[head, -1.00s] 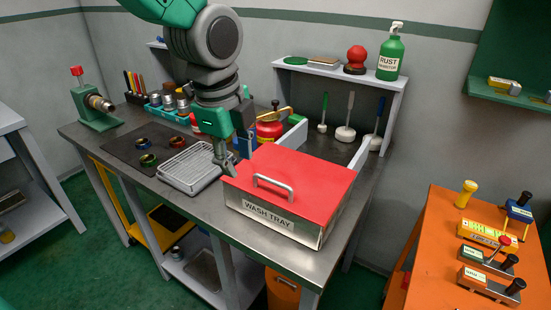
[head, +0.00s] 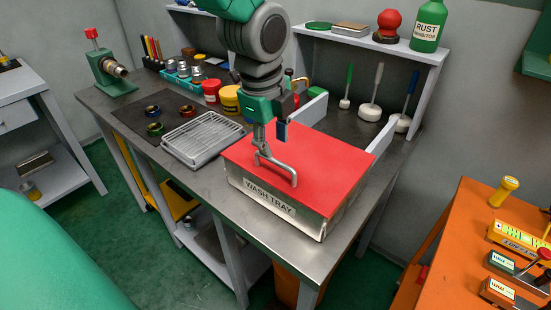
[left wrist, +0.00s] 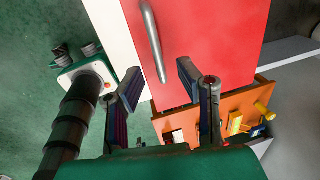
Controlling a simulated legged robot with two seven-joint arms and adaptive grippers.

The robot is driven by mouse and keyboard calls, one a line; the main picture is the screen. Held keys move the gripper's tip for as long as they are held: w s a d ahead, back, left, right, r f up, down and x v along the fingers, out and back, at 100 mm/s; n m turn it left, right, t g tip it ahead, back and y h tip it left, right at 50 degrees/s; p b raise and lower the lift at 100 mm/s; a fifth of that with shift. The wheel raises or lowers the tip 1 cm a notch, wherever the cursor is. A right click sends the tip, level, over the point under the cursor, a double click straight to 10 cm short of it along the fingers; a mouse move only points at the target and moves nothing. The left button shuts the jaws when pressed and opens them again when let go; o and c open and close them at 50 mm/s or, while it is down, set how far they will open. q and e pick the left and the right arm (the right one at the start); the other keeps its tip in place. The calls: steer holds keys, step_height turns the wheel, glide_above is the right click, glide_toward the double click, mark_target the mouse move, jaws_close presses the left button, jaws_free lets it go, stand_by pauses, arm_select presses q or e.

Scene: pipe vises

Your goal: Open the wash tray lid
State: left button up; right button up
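The wash tray (head: 275,206) is a metal box with a label on its front, standing on the steel bench. Its red lid (head: 325,163) lies flat and closed on top. A grey bar handle (head: 283,168) is on the lid's front part; it also shows in the left wrist view (left wrist: 153,42). My left gripper (head: 262,158) points down over the lid at the handle's left end. In the left wrist view its fingers (left wrist: 159,76) are apart, with the handle's near end between them; contact cannot be told. My right gripper is not in view.
A wire-mesh tray (head: 202,139) sits just left of the wash tray. Red and yellow containers (head: 230,99) stand behind it, and a shelf (head: 375,46) with a green bottle (head: 430,25) is at the back. An orange table (head: 455,235) stands to the right.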

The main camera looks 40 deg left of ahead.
mark_target(273, 159)
arm_select(q)
steer(key=f, duration=0.3)
steer(key=shift+w, duration=0.2)
steer(key=shift+a+f, duration=0.65)
steer(key=shift+f, duration=0.05)
steer(key=shift+w+a+f, duration=0.15)
steer(key=shift+a+f, duration=0.1)
steer(key=shift+a, duration=0.2)
steer(key=shift+d, duration=0.25)
steer(key=shift+d+r, duration=0.15)
steer(key=shift+d, duration=0.2)
jaws_close()
steer(key=shift+d, duration=0.25)
steer(key=shift+a, duration=0.1)
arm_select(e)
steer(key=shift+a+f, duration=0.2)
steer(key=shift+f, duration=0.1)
